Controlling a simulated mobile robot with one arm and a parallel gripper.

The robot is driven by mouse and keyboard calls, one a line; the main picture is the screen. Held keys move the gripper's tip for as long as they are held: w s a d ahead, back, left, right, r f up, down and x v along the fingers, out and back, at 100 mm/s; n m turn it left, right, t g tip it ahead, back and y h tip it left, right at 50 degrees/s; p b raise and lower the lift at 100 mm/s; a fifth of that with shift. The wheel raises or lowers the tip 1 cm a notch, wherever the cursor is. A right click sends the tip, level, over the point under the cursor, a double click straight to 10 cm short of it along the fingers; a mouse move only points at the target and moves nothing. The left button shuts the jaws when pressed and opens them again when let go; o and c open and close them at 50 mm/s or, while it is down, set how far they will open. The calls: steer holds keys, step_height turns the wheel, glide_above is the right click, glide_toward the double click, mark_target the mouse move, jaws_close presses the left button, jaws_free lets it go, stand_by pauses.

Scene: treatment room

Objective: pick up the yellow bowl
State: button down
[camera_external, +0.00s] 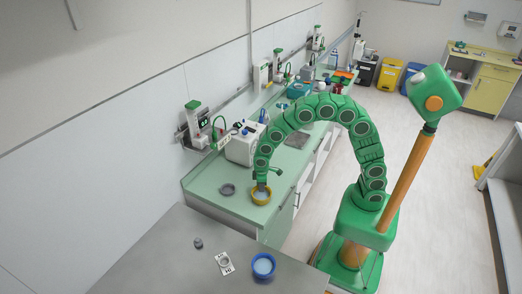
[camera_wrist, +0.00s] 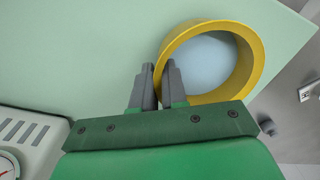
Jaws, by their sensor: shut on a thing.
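The yellow bowl (camera_external: 261,196) is at the near end of the green counter in the outside view. In the wrist view the yellow bowl (camera_wrist: 252,51) shows its round rim and pale blue-grey inside. My gripper (camera_external: 262,186) reaches down to the bowl from above. In the wrist view my gripper (camera_wrist: 160,78) has one grey finger outside the bowl's wall and the other inside it, so it is shut on the wall at the bowl's left side. I cannot tell whether the bowl touches the counter.
The green counter (camera_external: 211,197) holds a grey round dish (camera_external: 228,189) left of the bowl and a white machine (camera_external: 242,148) behind it. A grey table (camera_external: 178,252) in front bears a blue bowl (camera_external: 263,266). The counter's edge is close to the yellow bowl.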

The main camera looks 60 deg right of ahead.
step_height(320, 180, up, 3)
steer(key=shift+f, duration=0.2)
steer(key=s+d+r, duration=0.5)
steer(key=s+r, duration=0.4)
steer(key=s, duration=0.4)
steer(key=shift+r, duration=0.35)
